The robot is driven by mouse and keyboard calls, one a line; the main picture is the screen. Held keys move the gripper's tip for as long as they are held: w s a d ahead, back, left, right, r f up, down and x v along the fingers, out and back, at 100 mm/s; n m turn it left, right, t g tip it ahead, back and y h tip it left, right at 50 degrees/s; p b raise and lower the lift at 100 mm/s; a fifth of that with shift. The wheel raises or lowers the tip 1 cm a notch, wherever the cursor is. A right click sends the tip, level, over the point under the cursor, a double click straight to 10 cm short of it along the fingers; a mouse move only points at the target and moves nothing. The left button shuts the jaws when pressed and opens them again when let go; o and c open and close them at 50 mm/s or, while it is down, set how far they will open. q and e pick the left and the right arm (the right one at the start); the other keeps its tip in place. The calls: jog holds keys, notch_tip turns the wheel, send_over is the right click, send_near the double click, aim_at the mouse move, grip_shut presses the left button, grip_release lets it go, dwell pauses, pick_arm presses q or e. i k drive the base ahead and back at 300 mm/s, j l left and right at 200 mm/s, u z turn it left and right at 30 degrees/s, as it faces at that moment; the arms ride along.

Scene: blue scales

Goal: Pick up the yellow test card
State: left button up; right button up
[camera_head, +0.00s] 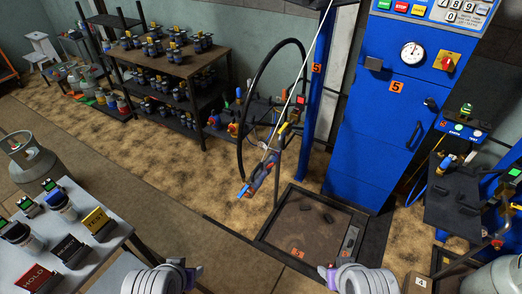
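The yellow test card (95,220) stands tilted on a dark base on the grey table at the lower left. It is at the right end of a row of three cards, beside a black card (68,248) and a red card reading HOLD (35,276). The lettering on the yellow card is too small to read surely. Grey rounded parts of my two arms show at the bottom edge, to the right of the table and apart from the card. No gripper fingers can be made out.
Valve-topped devices (58,197) stand behind the cards on the grey table (112,243). A gas cylinder (33,160) stands beyond it. A blue cabinet (385,140), a floor scale platform (310,222) and a hanging filling hose (262,172) are ahead. Sandy floor lies between.

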aim_at(98, 219)
jog(key=u, duration=1.7)
jog(key=i+j+z, duration=0.3)
jog(key=j, duration=0.2)
